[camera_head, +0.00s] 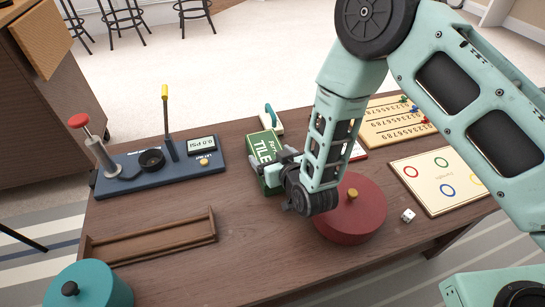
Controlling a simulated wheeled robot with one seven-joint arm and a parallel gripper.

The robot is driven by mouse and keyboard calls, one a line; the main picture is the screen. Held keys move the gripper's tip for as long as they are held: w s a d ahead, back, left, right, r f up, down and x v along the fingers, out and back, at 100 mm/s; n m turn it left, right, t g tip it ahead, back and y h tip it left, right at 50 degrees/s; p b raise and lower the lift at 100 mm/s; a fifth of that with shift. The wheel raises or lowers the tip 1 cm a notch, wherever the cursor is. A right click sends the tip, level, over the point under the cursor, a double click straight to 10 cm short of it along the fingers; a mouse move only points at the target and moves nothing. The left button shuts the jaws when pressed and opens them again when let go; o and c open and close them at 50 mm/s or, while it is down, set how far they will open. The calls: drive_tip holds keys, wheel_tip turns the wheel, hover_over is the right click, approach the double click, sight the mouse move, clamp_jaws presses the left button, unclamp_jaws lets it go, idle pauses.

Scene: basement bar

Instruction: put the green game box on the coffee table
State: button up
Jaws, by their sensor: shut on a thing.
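The green game box (262,147) with "TILE" lettering is at the middle of the camera_head view, over the far part of the coffee table (190,265). My gripper (272,172) is shut on the box at its near side. My wrist and arm hide part of the box's right side. I cannot tell whether its underside touches the wooden tabletop.
A round dark red lidded container (360,223) sits close to my wrist, right of it. A blue pump device (150,172), a wooden tray (150,242), a teal round container (90,288), game boards (438,178) and a white die (408,215) stand around. Bare tabletop lies at centre front.

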drive_tip(key=o, duration=1.5)
drive_tip(key=shift+f, duration=0.1)
drive_tip(key=shift+s+r, duration=0.2)
drive_tip(key=p+v, duration=0.2)
drive_tip(key=v, duration=1)
drive_tip(key=s+a+r+n+g, duration=0.2)
drive_tip(key=s+r+g, duration=0.2)
drive_tip(key=r+g, duration=0.45)
drive_tip(key=s+d+r+g+h, duration=0.2)
drive_tip(key=s+d+r, duration=0.3)
drive_tip(key=s, duration=0.2)
drive_tip(key=s+d+r+n+g+h, duration=0.1)
drive_tip(key=s+d+r+g+h, duration=0.1)
drive_tip(key=s+d+r, duration=0.3)
drive_tip(key=shift+s+r+h, duration=0.3)
drive_tip(key=shift+s+h, duration=0.4)
drive_tip(key=shift+s, duration=0.4)
